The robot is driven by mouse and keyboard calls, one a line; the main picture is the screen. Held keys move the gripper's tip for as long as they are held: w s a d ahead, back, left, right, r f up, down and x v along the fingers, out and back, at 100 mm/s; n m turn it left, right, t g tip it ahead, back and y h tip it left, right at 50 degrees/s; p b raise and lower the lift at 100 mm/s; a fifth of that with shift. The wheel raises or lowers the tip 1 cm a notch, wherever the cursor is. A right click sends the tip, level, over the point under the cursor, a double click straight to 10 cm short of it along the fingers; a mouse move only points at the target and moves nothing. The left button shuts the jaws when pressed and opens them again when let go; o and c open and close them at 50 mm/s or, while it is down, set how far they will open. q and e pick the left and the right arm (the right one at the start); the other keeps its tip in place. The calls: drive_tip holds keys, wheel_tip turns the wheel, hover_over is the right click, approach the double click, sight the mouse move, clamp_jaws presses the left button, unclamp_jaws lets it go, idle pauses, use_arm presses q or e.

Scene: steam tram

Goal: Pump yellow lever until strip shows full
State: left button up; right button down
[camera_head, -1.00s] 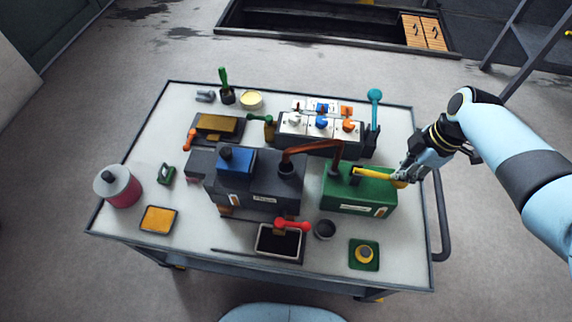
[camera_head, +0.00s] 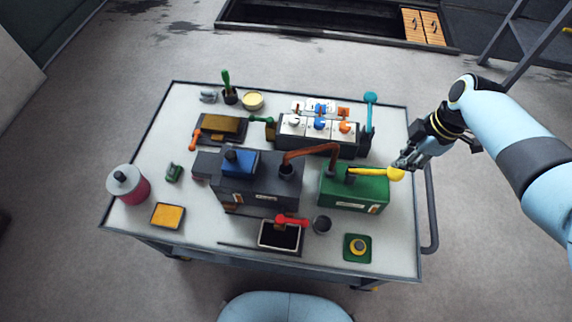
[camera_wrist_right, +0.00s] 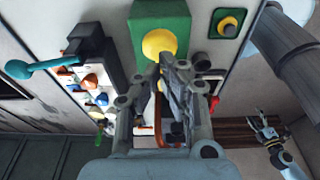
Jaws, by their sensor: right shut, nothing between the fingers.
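The yellow lever (camera_head: 372,171) lies nearly level along the top of the green box (camera_head: 350,191), its round knob (camera_head: 396,174) past the box's right end. My right gripper (camera_head: 402,164) is shut and empty, right at the knob; I cannot tell whether they touch. In the right wrist view the knob (camera_wrist_right: 158,42) shows just beyond the right fingertips (camera_wrist_right: 168,58). A small orange and white strip (camera_head: 374,209) is on the box's front, too small to read. My left gripper (camera_wrist_right: 264,120) shows small in the right wrist view, its jaws unclear.
The trolley top (camera_head: 195,232) also holds a dark box with a blue block (camera_head: 238,162), a copper pipe (camera_head: 312,151), a red lever (camera_head: 292,220), a switch panel (camera_head: 320,127) and a teal lever (camera_head: 369,110). A handrail (camera_head: 430,210) runs along its right side.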

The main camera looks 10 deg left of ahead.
sight(397, 170)
idle(0.5)
drive_tip(key=shift+f+b, duration=2.4)
drive_tip(key=shift+f, duration=0.2)
wheel_tip(397, 170, up, 5)
drive_tip(key=p, duration=0.5)
drive_tip(key=shift+r, duration=0.15)
wheel_tip(397, 170, up, 6)
drive_tip(key=p, duration=0.6)
